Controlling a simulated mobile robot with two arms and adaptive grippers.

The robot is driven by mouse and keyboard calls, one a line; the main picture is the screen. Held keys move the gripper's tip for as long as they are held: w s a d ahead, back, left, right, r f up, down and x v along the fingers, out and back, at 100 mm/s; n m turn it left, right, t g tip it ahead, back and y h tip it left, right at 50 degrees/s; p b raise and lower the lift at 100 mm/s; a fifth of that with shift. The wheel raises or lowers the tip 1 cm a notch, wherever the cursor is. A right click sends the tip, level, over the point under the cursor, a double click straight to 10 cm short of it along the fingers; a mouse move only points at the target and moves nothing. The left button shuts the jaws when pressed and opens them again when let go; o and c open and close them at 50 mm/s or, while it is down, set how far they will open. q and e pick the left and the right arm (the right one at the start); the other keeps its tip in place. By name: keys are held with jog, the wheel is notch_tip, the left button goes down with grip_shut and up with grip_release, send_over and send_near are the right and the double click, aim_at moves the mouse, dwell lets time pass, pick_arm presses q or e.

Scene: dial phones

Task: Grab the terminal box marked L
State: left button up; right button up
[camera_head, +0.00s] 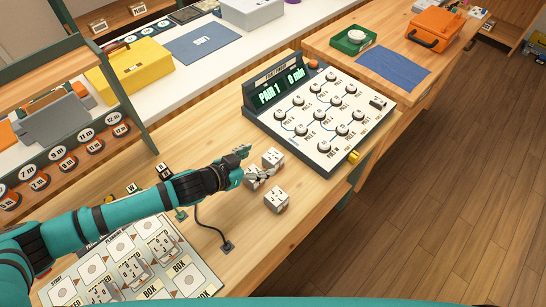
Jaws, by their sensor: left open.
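Three small white boxes stand close together on the wooden bench: a back one (273,157), a left one (251,180) and a front one (277,200). They have dark marks on their faces, too small to read, so I cannot tell which is marked L. My left gripper (259,173) reaches in from the left and is open among the boxes, over the left one and just short of the back one. It partly hides the left box. I cannot tell whether a finger touches a box. My right gripper is out of view.
A panel with dials and a "PAIR 1" display (320,110) stands behind the boxes. A printed board (205,268) lies at the lower left, with a cable (206,229) beside it. A rack of labelled discs (62,155) stands at left. Bare bench lies right of the front box.

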aim_at(271, 158)
pick_arm(q)
jog(key=shift+x, duration=1.15)
jog(key=p+x, duration=0.1)
jog(key=x, duration=0.4)
jog(key=shift+d, duration=0.1)
jog(key=shift+c, duration=0.7)
jog(key=c, duration=1.2)
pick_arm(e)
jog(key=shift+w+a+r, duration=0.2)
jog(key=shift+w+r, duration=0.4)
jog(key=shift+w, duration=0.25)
